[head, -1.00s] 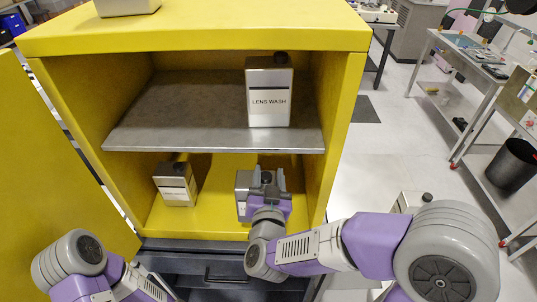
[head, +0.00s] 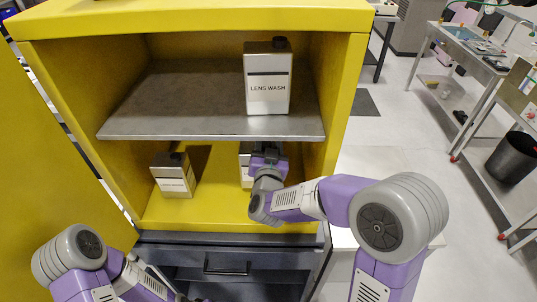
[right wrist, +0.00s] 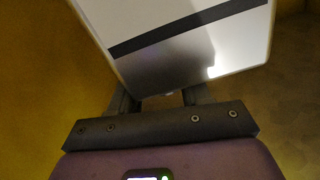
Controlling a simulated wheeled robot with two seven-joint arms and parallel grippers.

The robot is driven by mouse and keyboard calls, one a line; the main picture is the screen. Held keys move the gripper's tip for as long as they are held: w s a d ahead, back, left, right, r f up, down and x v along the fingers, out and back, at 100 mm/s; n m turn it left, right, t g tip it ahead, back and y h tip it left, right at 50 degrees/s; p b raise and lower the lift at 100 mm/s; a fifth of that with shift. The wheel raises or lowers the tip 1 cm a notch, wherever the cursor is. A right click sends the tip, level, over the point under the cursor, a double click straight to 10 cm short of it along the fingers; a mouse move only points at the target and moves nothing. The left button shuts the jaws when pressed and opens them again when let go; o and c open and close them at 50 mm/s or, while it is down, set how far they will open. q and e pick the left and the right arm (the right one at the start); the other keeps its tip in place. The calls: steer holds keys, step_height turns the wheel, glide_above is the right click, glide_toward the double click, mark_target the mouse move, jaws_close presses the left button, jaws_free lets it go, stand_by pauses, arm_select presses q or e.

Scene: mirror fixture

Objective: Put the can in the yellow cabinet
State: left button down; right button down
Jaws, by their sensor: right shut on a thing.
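The yellow cabinet (head: 25,27) stands open in the head view, with a grey shelf inside. A silver can (head: 244,172) with a pale label is in the lower compartment, on the right, mostly hidden by my right gripper (head: 268,158). In the right wrist view my right gripper (right wrist: 158,98) is shut on this can (right wrist: 185,45), whose dark stripe looks slanted. I cannot tell whether its base touches the cabinet floor. A lens wash can (head: 268,98) stands on the shelf; another can (head: 174,180) stands at the lower left. My left arm is at lower left, its gripper out of view.
The open yellow door (head: 45,160) is on the left. A grey drawer unit (head: 225,262) is beneath the cabinet. A grey workbench (head: 470,55) and a black bin (head: 511,158) are at right. Yellow floor space lies between the two lower cans.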

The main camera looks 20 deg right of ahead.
steer(key=f, duration=0.2)
steer(key=f+b, duration=0.1)
steer(key=shift+w+f, duration=0.25)
steer(key=shift+f, duration=0.15)
steer(key=c, duration=0.9)
jaws_free()
steer(key=shift+f, duration=0.2)
steer(key=shift+c, duration=0.2)
steer(key=o, duration=0.4)
steer(key=shift+s, duration=0.1)
steer(key=shift+o, duration=0.2)
steer(key=shift+r, duration=0.15)
